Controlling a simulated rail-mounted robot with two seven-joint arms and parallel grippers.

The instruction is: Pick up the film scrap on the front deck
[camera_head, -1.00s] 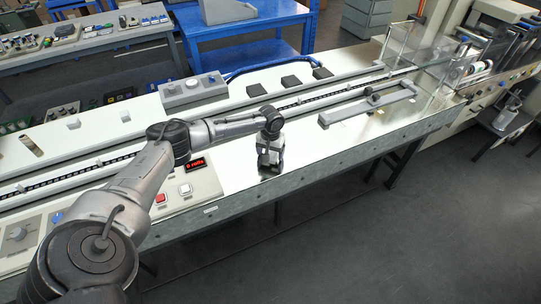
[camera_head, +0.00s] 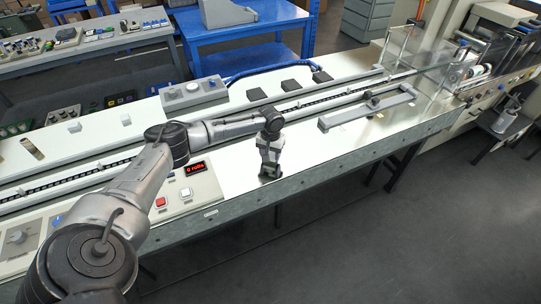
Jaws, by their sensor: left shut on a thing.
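My left gripper (camera_head: 269,176) points down at the front deck (camera_head: 325,152) of the wrapper, close to its front edge and right of the control panel. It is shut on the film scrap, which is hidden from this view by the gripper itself. The fingertips are small and dark, at or just above the deck surface; I cannot tell whether they touch it. My right gripper is not in view.
A control panel (camera_head: 187,188) with a red display and buttons lies left of the gripper. A grey rail fixture (camera_head: 365,110) is on the deck to the right. The chain conveyor (camera_head: 310,101) runs behind. The deck between gripper and fixture is clear.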

